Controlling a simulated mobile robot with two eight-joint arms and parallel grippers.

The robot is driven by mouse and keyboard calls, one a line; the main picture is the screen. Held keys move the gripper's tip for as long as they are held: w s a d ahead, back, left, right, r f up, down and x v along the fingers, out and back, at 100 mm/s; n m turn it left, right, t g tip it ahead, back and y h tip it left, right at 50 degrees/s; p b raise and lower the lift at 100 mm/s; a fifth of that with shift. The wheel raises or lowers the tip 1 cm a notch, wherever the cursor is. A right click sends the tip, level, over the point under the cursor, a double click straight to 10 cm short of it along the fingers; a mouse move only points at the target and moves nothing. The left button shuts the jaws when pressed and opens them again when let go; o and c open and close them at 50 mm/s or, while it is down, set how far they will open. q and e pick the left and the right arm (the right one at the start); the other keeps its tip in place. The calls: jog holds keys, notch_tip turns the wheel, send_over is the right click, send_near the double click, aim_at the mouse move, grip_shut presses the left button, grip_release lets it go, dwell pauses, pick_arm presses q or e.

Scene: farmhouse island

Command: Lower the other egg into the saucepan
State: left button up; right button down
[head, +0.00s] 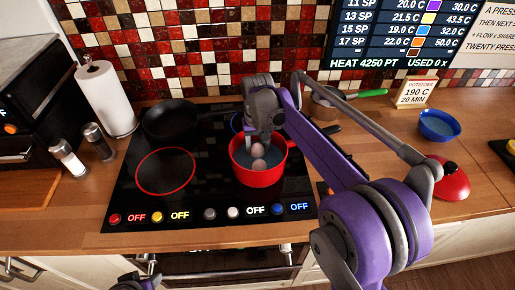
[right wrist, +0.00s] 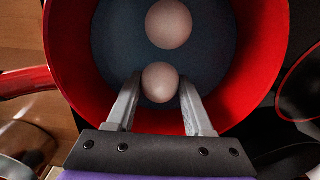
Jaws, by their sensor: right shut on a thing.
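The red saucepan (head: 262,180) stands on the right part of the black hob, with dark water in it. My right gripper (head: 258,142) reaches down over the pan and is shut on a pale egg (head: 257,149). In the right wrist view this held egg (right wrist: 160,82) sits between the two fingertips, inside the pan's outline. Another egg (right wrist: 168,24) lies in the saucepan (right wrist: 262,60), apart from the fingers. Whether the held egg touches the water is unclear. A dark part of my left arm shows at the bottom edge; its jaws cannot be made out.
A black frying pan (head: 170,118) stands at the hob's back left. Salt and pepper shakers and a paper towel roll (head: 105,98) are to the left. A blue bowl (head: 439,125) and a red lid (head: 452,182) lie to the right. The front-left ring is empty.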

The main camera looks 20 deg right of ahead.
jog(key=shift+f, duration=0.25)
jog(key=shift+c, duration=1)
grip_release()
